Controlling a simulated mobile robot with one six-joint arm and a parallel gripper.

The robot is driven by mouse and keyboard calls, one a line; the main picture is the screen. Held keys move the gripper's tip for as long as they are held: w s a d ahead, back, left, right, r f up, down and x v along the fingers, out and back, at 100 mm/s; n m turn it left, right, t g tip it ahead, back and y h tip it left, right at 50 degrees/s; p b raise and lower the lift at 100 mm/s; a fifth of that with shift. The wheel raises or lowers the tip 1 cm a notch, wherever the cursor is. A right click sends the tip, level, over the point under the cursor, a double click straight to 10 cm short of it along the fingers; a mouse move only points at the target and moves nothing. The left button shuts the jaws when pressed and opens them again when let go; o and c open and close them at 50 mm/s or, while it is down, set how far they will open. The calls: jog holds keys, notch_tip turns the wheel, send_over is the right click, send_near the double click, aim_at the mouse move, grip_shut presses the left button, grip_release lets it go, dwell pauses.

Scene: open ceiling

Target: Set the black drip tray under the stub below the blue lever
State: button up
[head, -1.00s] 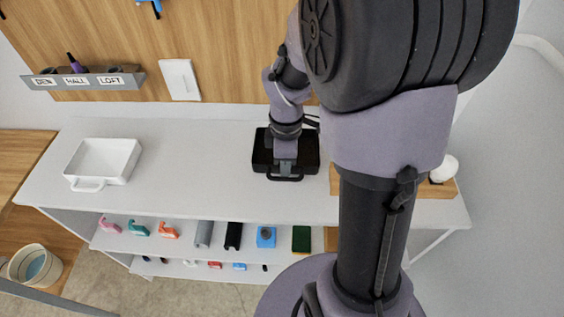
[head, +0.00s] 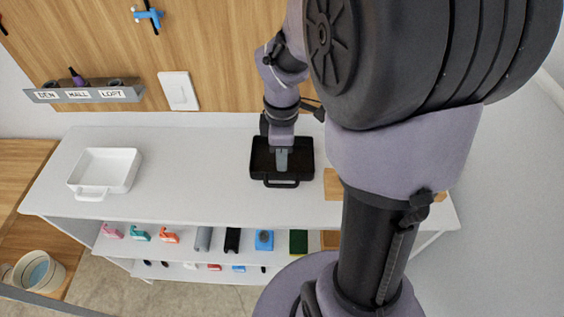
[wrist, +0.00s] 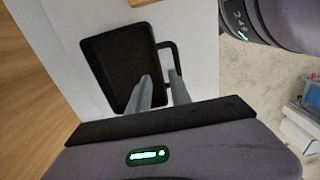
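The black drip tray (head: 257,170) sits flat on the white counter, its handle toward the near edge. It fills the upper left of the wrist view (wrist: 102,85). My gripper (head: 281,168) is over the tray's near side. The blue lever (head: 148,15) is on the wood wall, top left, on a dark upright stem; I cannot make out the stub clearly.
A white tray (head: 128,171) stands at the counter's left. A grey label rack (head: 90,94) and a white plate (head: 178,91) are on the wall. The counter (head: 195,165) between the trays is clear. Shelves below hold several small items. A wooden block (head: 333,186) lies right of the black tray.

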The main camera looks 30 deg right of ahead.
jog(key=s+a+r+m+t+y+p, duration=0.1)
jog(key=s+a+r+m+t, duration=0.4)
jog(key=s+a+r+m, duration=0.6)
jog(key=a+r+m+y, duration=0.1)
jog(key=a+r+m, duration=0.2)
jog(key=r+m, duration=0.1)
jog(key=shift+s+a+m+t, duration=0.15)
jog(key=shift+a+m+t, duration=0.15)
jog(key=shift+t, duration=0.1)
